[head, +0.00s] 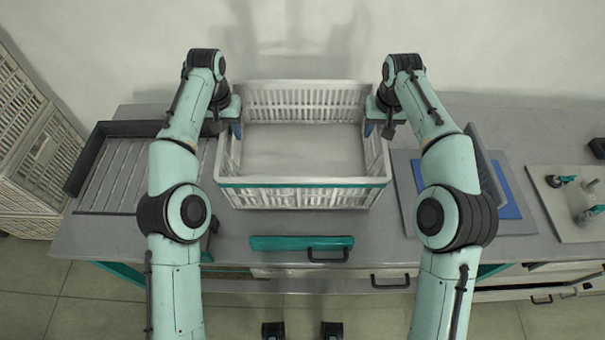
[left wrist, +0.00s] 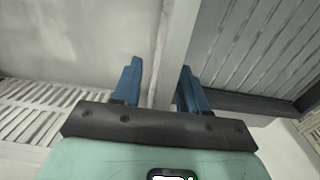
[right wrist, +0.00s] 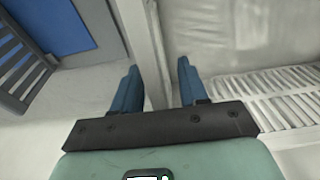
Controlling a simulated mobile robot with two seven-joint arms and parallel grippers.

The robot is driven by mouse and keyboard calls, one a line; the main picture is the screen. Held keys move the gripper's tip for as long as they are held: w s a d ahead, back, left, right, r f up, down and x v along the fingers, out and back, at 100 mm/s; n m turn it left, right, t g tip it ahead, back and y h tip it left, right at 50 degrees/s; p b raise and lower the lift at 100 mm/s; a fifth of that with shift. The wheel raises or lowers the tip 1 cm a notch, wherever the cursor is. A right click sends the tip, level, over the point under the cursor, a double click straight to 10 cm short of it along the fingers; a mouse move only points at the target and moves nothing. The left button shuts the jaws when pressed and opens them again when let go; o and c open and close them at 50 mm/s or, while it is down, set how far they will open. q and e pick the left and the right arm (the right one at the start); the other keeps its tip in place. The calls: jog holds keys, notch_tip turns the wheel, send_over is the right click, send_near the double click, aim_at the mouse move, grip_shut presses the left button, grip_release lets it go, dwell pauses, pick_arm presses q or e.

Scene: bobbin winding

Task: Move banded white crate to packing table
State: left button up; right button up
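The white crate (head: 301,195) with a teal band along its near side stands upright and empty on a grey worktop (head: 405,245). My left gripper (head: 234,128) is at the crate's left wall, pointing down. In the left wrist view its blue fingers (left wrist: 160,88) are spread on either side of the wall (left wrist: 174,60), with a gap on the inner side. My right gripper (head: 372,126) is likewise at the right wall. In the right wrist view its fingers (right wrist: 158,88) are spread astride that wall (right wrist: 143,45), with a gap on the inner side. I cannot tell which surface is the packing table.
A dark-rimmed ribbed tray (head: 120,182) lies left of the crate. A blue pad (head: 508,200) and a pale board with small tools (head: 560,225) are at the right. Stacked crates (head: 30,150) stand far left; a wall is behind.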

pick_arm(q)
jog(key=o, duration=0.8)
